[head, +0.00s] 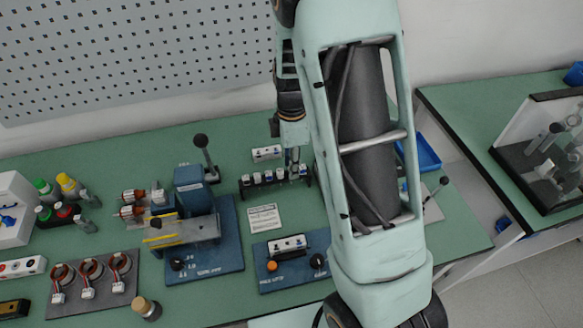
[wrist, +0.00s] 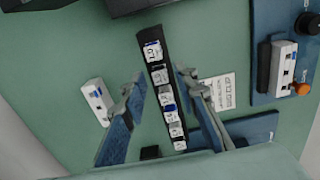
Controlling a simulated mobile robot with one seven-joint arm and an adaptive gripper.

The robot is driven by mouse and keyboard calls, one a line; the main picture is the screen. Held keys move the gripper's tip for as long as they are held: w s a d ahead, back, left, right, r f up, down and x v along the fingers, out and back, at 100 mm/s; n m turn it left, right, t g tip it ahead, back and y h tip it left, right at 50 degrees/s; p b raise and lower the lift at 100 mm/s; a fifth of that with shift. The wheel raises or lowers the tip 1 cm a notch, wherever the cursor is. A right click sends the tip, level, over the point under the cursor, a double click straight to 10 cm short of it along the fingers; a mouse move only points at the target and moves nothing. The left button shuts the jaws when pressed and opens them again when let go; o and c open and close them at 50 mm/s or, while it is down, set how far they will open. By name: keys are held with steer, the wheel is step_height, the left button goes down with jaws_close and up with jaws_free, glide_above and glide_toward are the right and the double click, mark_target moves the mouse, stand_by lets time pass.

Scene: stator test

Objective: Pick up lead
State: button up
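A narrow black rack (head: 249,188) holds several small white-capped pieces in a row, some with blue marks. I cannot tell which piece, if any, is the lead. In the wrist view the rack (wrist: 153,66) runs between my fingers, with one white piece (wrist: 152,51) near its upper end. My gripper (wrist: 160,82) is open, with one finger on each side of the row and nothing seen between them in its grasp. In the head view my gripper (head: 291,157) is over the rack, partly hidden by my arm. Contact with the rack cannot be told.
A white block (head: 266,153) lies behind the rack, and a printed card (head: 264,219) in front. A blue-based machine (head: 190,215) with an upright lever stands to the left. A blue test board (head: 283,278) is nearer. A blue tray (head: 426,153) is to the right.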

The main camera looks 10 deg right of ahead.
steer(key=shift+r, duration=0.95)
steer(key=shift+o, duration=0.7)
steer(key=shift+w+d+f, duration=0.1)
steer(key=shift+f, duration=0.05)
steer(key=b, duration=0.1)
steer(key=d+y+b, duration=0.1)
steer(key=b, duration=0.1)
steer(key=shift+w, duration=0.25)
steer(key=d+r+y+b, duration=0.3)
steer(key=r+b, duration=0.4)
steer(key=b, duration=0.1)
steer(key=x, duration=1)
steer(key=shift+s+a+f+b, duration=0.2)
steer(key=shift+s+a+b, duration=0.15)
jaws_close()
